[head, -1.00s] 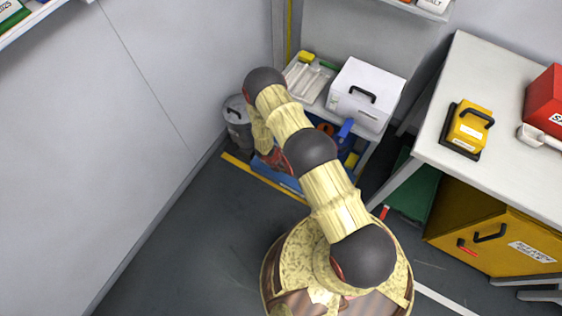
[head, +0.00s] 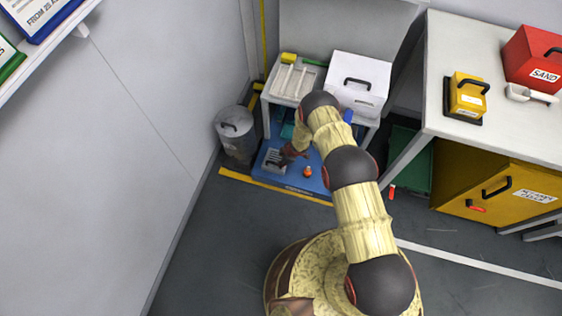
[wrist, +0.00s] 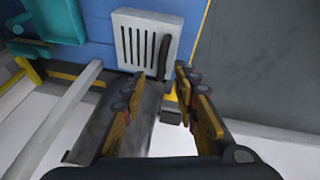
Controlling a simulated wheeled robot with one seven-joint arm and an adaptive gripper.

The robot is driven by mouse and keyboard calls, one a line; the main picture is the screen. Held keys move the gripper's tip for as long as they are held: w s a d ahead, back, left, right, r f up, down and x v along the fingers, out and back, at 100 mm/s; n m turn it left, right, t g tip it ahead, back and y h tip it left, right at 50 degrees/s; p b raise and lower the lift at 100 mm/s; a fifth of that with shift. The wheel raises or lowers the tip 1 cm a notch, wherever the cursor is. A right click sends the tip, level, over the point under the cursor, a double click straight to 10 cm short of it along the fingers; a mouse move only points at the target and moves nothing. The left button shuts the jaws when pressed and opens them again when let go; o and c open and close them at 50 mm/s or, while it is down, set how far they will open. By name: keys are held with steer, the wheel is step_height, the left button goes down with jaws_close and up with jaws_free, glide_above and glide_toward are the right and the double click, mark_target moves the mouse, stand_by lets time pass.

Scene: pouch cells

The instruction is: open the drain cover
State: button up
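The drain cover (head: 273,160) is a small light grey plate with dark slots, at the left of a blue mat on the floor. In the wrist view the drain cover (wrist: 127,37) is near the top, with a dark upright bar handle (wrist: 163,56) at its right side. My gripper (head: 293,152) is just right of the cover in the head view. In the wrist view my gripper (wrist: 159,76) is open and empty. Its fingertips are below the handle in the picture, one toward each side. I see no contact with the handle.
The blue mat (head: 318,184) has a yellow strip (head: 270,184) at its front edge and a small orange item (head: 308,171) on it. A grey bin (head: 237,135) stands left. A white shelf table (head: 266,112) stands behind. Open floor lies in front.

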steer(key=a+m, duration=0.1)
steer(key=b, duration=0.4)
glide_above(276, 160)
steer(key=s+a, duration=0.1)
steer(key=s, duration=0.3)
steer(key=shift+m, duration=0.3)
step_height(276, 160, down, 7)
steer(key=shift+r, duration=0.1)
steer(key=c, duration=0.4)
steer(key=c, duration=0.3)
jaws_close()
